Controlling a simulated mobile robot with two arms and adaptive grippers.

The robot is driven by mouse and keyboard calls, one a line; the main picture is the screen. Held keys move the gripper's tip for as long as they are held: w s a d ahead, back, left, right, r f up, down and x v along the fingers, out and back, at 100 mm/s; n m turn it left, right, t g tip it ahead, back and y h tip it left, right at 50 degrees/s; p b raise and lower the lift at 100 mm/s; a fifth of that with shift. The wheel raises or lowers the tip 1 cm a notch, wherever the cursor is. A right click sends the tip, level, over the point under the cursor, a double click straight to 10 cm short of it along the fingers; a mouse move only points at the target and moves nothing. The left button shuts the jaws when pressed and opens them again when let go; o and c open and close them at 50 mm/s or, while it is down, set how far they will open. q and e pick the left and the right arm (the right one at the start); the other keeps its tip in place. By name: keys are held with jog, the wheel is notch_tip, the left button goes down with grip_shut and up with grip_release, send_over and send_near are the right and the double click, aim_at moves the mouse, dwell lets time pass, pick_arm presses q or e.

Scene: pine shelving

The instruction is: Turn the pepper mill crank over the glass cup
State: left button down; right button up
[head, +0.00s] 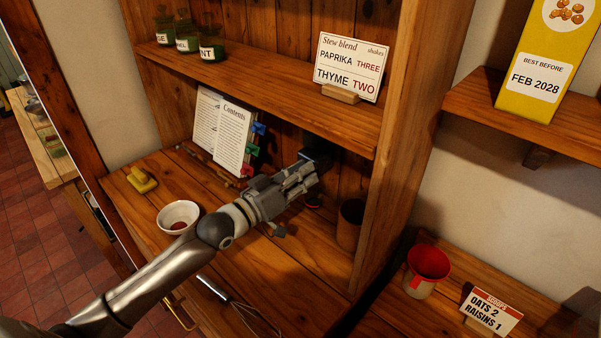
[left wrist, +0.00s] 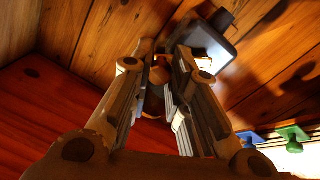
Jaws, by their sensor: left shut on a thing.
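My left gripper (head: 308,172) reaches in under the lower shelf, at the back of the niche. Its fingers (left wrist: 158,82) are shut on a small brown knob (left wrist: 157,74), which appears to be the pepper mill crank's knob. A dark grey boxy part with a pale face (left wrist: 207,45), probably the mill, is just past the fingers in the left wrist view. In the head view the gripper hides most of it. A dark brown cup (head: 350,226) stands at the niche's right side. I cannot tell whether it is the glass cup. My right gripper is out of view.
A small dark thing with red and green (head: 314,201) lies below the gripper. An open book (head: 222,132) leans at the back left. A white bowl (head: 178,217), whisk (head: 250,312) and yellow item (head: 141,180) are on the counter.

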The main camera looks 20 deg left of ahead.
pick_arm(q)
jog(key=shift+f, duration=0.15)
dwell(0.3)
jog(key=c, duration=1.3)
grip_release()
jog(key=shift+c, duration=0.2)
jog(key=shift+s, duration=0.15)
jog(key=v, duration=1.1)
jog(key=shift+s+a, duration=0.15)
jog(key=shift+s, duration=0.2)
